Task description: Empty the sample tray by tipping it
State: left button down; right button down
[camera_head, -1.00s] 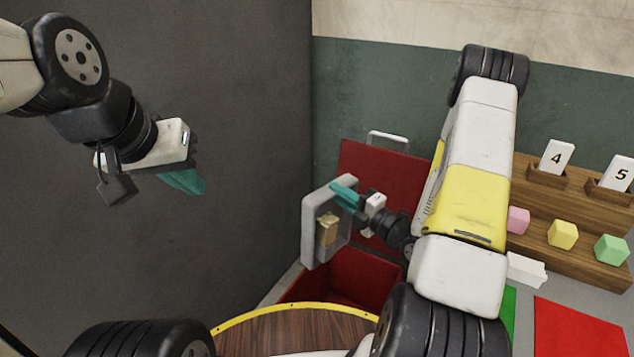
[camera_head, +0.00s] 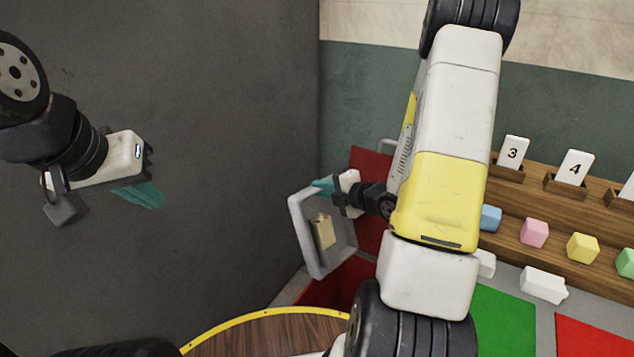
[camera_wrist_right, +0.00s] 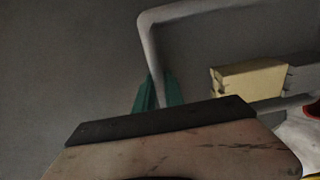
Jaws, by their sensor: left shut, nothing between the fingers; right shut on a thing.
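The sample tray (camera_head: 345,258) is a shallow grey tray. It is tipped steeply on its side, with its open face toward the head camera, above a red bin (camera_head: 330,287). A tan block (camera_head: 322,232) shows inside the tray; it also appears in the right wrist view (camera_wrist_right: 248,80). My right gripper (camera_head: 323,188) is shut on the tray's upper rim; its teal fingers also straddle the rim in the right wrist view (camera_wrist_right: 158,95). My left gripper (camera_head: 142,195) is shut and empty, in front of the dark wall at left, far from the tray.
A wooden rack (camera_head: 520,215) at right carries number cards and coloured blocks. White pieces (camera_head: 542,285) and green (camera_head: 503,318) and red (camera_head: 595,335) mats lie before it. A red upright panel (camera_head: 372,165) stands behind the tray. A dark wall (camera_head: 230,130) fills the left.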

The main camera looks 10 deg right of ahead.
jog(key=w+a+f+g+h, duration=0.4)
jog(key=w+a+f+g, duration=0.25)
jog(key=w, duration=0.45)
jog(key=w+a+f+g+h, duration=0.1)
jog(key=w+f+g+h, duration=0.2)
jog(key=f, duration=1.1)
jog(key=shift+w+a+g, duration=0.2)
jog(key=shift+a+g, duration=0.15)
jog(key=shift+g, duration=1)
jog(key=shift+f, duration=0.1)
